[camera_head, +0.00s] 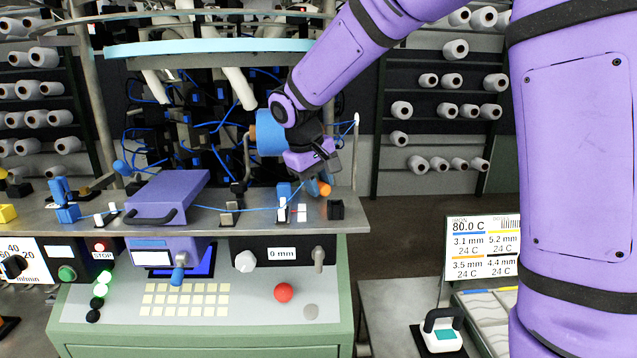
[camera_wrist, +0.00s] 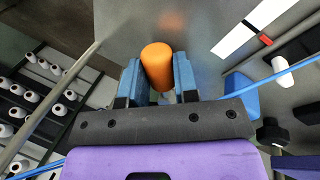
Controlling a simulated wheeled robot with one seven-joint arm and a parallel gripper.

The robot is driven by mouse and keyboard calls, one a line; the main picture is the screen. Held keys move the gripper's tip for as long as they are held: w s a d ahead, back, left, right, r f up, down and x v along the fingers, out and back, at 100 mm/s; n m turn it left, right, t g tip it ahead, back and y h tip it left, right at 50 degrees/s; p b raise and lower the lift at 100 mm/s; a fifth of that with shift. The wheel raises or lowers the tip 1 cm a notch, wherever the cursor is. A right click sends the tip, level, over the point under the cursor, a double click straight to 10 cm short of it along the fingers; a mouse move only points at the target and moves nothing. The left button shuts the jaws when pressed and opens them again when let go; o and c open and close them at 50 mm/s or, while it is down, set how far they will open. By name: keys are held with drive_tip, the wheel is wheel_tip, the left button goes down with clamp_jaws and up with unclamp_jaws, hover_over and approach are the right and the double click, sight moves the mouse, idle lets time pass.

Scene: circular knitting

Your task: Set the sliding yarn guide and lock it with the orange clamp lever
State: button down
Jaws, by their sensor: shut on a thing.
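The orange clamp lever (camera_head: 325,189) stands at the right part of the grey machine shelf. In the wrist view its rounded orange end (camera_wrist: 157,62) sits between the two blue fingers of my gripper (camera_wrist: 158,75). My gripper (camera_head: 318,181) is shut on it and reaches down from above in the head view. The blue yarn guide block (camera_head: 284,190) is just left of the lever, with a blue yarn running to it. It also shows in the wrist view (camera_wrist: 241,92), beside a white scale strip (camera_wrist: 240,38) with a red mark. The lever's lower part is hidden.
A purple box (camera_head: 168,195) with a black handle sits at the left. The panel below shows a "0 mm" display (camera_head: 282,254) and a red button (camera_head: 284,292).

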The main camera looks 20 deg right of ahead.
drive_tip(key=shift+d, duration=0.15)
drive_tip(key=n, duration=0.1)
drive_tip(key=d+n+t, duration=0.1)
drive_tip(key=n, duration=0.1)
drive_tip(key=w+d+n, duration=0.1)
drive_tip(key=shift+n+y, duration=0.3)
drive_tip(key=shift+n, duration=0.1)
drive_tip(key=n, duration=0.1)
drive_tip(key=w+d+n+t, duration=0.1)
drive_tip(key=n, duration=0.1)
drive_tip(key=shift+y, duration=0.4)
drive_tip(key=shift+w+d+n+y, duration=0.15)
drive_tip(key=shift+w+n+y, duration=0.1)
drive_tip(key=shift+n, duration=0.4)
drive_tip(key=shift+w+d+n+y, duration=0.15)
drive_tip(key=shift+w+n, duration=0.1)
drive_tip(key=shift+n, duration=0.4)
drive_tip(key=c, duration=0.9)
unclamp_jaws()
drive_tip(key=shift+o, duration=0.2)
drive_tip(key=shift+r, duration=0.1)
